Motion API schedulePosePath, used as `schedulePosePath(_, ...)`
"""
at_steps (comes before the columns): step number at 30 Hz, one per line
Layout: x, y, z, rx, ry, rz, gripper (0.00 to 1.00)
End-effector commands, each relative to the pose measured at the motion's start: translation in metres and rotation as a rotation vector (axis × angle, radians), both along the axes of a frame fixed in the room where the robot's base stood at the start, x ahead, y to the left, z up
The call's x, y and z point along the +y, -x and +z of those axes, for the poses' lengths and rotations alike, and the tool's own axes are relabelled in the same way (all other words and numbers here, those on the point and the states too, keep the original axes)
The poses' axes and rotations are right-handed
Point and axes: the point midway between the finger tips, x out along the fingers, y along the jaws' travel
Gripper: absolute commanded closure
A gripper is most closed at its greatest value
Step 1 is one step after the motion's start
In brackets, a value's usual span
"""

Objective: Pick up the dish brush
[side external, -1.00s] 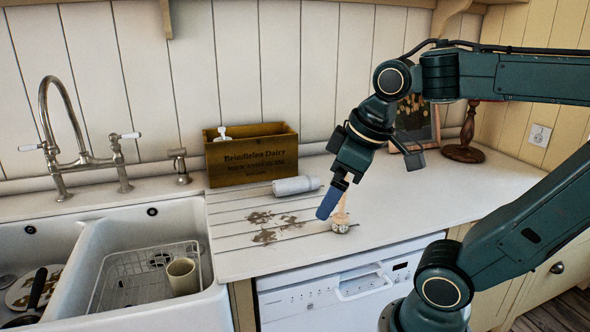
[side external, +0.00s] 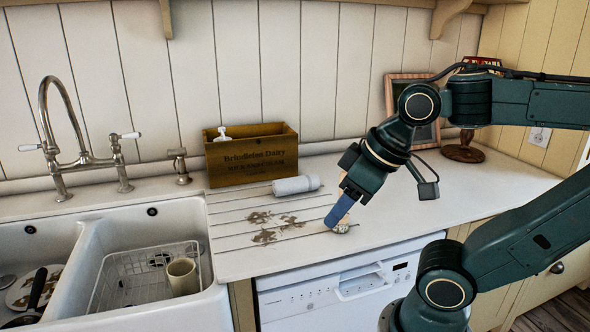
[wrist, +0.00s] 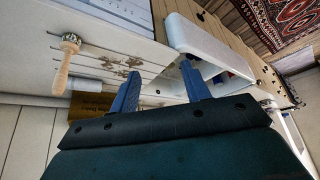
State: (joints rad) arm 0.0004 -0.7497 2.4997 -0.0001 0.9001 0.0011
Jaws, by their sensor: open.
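The dish brush, with a pale wooden handle and a round bristle head (side external: 342,228), is on the white worktop near its front edge. In the side view my gripper (side external: 333,217) covers most of its handle. In the wrist view the whole brush (wrist: 64,64) shows left of both blue fingers, not between them. My gripper (wrist: 161,64) is open and empty there, the fingers well apart. The side view does not show clearly whether a finger touches the brush.
A wooden dairy crate (side external: 251,156) stands near the wall, with a pale cylinder (side external: 296,185) lying before it. Brown stains (side external: 265,236) mark the grooved drainer. A white double sink (side external: 100,270) is at left, and a picture frame (side external: 412,95) leans at the back right.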

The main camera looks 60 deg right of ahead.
Motion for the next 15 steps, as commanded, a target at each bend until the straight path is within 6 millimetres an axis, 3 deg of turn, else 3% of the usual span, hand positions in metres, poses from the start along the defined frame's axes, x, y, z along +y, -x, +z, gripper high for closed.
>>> schedulePosePath(8,-0.012,-0.011,0.010,0.036,-0.033,-0.122,0.53)
schedulePosePath(15,-0.047,-0.036,0.030,0.121,-0.117,-0.441,0.53)
